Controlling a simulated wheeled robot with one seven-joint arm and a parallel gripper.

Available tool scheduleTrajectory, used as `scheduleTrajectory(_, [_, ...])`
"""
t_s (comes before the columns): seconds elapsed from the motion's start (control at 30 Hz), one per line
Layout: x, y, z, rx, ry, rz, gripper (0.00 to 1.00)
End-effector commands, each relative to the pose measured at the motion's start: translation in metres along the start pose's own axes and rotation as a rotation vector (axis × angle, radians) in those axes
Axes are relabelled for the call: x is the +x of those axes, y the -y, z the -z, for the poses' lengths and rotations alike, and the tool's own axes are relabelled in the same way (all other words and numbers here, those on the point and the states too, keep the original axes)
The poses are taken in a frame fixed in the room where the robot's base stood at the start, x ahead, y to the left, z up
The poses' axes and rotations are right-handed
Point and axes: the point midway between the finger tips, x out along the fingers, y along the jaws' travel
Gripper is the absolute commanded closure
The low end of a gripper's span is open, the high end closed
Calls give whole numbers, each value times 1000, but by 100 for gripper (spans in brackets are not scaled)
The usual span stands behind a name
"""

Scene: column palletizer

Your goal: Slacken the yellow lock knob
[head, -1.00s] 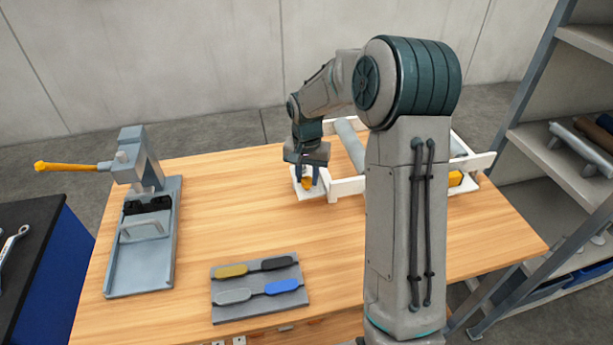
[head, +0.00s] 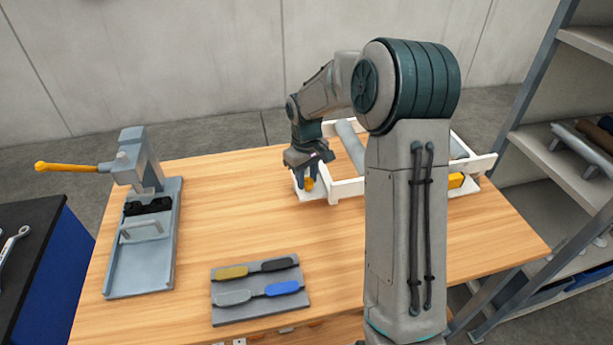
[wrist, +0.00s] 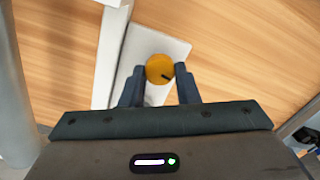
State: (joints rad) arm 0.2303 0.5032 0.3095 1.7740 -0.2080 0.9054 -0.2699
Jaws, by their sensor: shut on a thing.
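The yellow lock knob (head: 308,184) sits on a white plate at the near left corner of the white frame (head: 345,187) with grey rollers. In the wrist view the knob (wrist: 159,69) is round, with a dark mark pointing to its lower right. My gripper (head: 306,180) points down at it. In the wrist view my gripper's fingers (wrist: 160,73) stand on both sides of the knob and are shut on it. In the head view the fingers partly hide the knob.
Another yellow part (head: 456,181) shows at the frame's right end, partly behind my arm. A grey press with an orange-handled lever (head: 140,160) stands at the left. A grey board with coloured handles (head: 260,312) lies in front. The wooden table's middle is clear.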

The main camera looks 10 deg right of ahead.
Motion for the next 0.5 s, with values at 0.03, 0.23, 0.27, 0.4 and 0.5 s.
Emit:
scheduleTrajectory(0.03, [-2,0,1,-29,-5,-2,94])
scheduleTrajectory(0.23, [-2,0,1,-121,-5,-3,94])
scheduleTrajectory(0.27, [-2,0,1,-131,-5,-3,94])
scheduleTrajectory(0.4, [-2,0,1,-163,-5,-4,94])
scheduleTrajectory(0.5, [-2,0,1,-173,-5,-4,94])
